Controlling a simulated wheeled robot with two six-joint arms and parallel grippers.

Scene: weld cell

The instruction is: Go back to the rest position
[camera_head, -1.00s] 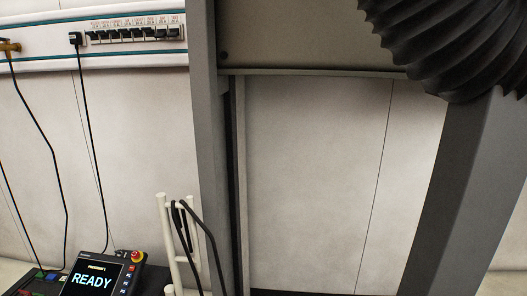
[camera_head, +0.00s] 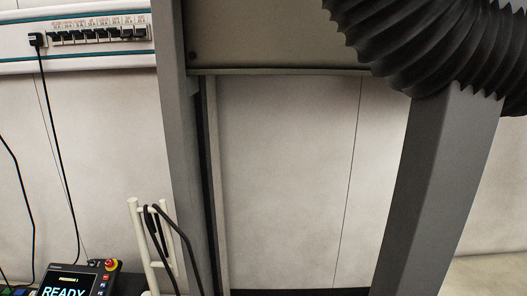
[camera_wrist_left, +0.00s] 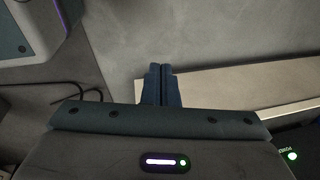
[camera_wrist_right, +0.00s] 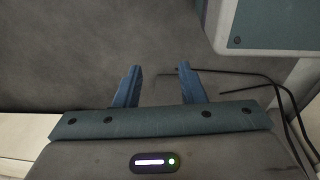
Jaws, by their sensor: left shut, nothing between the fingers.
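My left gripper (camera_wrist_left: 161,72) shows in the left wrist view with its two blue fingers together and nothing between them. My right gripper (camera_wrist_right: 158,70) shows in the right wrist view with its blue fingers well apart and nothing between them. Neither gripper shows in the head view. Below the left gripper is grey floor, with a pale flat strip (camera_wrist_left: 240,88) close to its fingertips in the picture. Grey floor also lies behind the right gripper's fingers.
In the head view, grey posts (camera_head: 180,150) frame a pale panelled wall. A black ribbed hose (camera_head: 430,45) hangs at upper right. A pendant reading READY (camera_head: 68,284) stands at lower left beside a pale rack (camera_head: 143,235) with black cables. A socket strip (camera_head: 98,33) is on the wall.

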